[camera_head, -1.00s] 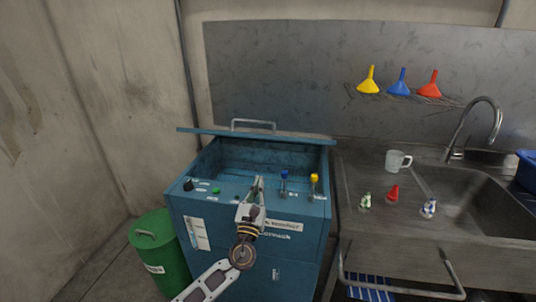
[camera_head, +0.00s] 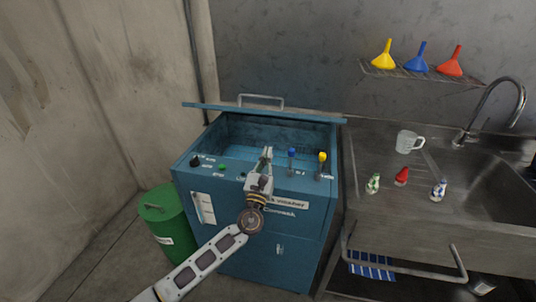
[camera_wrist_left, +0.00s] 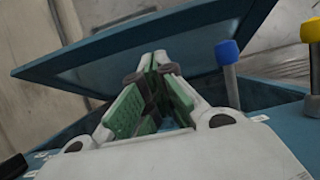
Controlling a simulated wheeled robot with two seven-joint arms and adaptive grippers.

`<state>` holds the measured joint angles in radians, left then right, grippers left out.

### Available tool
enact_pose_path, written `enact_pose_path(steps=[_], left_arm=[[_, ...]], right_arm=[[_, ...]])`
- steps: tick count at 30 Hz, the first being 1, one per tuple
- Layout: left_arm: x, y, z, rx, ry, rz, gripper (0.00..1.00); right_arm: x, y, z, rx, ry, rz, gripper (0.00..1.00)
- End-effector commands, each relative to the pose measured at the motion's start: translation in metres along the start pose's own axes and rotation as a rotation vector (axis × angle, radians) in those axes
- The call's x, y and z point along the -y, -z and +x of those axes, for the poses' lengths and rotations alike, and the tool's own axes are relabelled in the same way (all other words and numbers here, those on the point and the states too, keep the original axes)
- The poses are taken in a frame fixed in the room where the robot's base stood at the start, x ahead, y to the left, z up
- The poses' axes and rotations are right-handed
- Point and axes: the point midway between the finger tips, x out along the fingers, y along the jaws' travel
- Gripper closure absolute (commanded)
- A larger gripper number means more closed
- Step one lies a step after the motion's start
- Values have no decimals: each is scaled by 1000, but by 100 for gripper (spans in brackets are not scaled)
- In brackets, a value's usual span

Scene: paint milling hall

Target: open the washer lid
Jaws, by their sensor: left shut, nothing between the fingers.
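The blue washer (camera_head: 290,250) stands in the middle of the head view. Its lid (camera_head: 315,117) stands raised over the open tub, with a metal handle (camera_head: 261,97) at the top. In the left wrist view the lid (camera_wrist_left: 130,45) rises at a slant beyond the fingers. My left gripper (camera_head: 266,153) is shut and empty above the washer's front panel, in front of the tub opening. Its fingers also show in the wrist view (camera_wrist_left: 155,85); contact with the lid cannot be made out. My right gripper is out of view.
A blue-topped lever (camera_head: 291,161) and a yellow-topped lever (camera_head: 322,160) stand right of my gripper. A green bin (camera_head: 165,220) is at the left.

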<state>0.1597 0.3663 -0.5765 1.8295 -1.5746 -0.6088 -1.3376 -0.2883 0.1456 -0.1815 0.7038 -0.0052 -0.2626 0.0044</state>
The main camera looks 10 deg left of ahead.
Motion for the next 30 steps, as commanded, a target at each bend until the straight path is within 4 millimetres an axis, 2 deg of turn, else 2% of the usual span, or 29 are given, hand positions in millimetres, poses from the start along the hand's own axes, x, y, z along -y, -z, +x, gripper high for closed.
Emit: enact_pose_path(steps=[21,30], left_arm=[[0,-1,70,1,0,0,100],[0,-1,88,1,0,0,100]], right_arm=[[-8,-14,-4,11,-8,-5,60],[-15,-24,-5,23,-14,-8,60]])
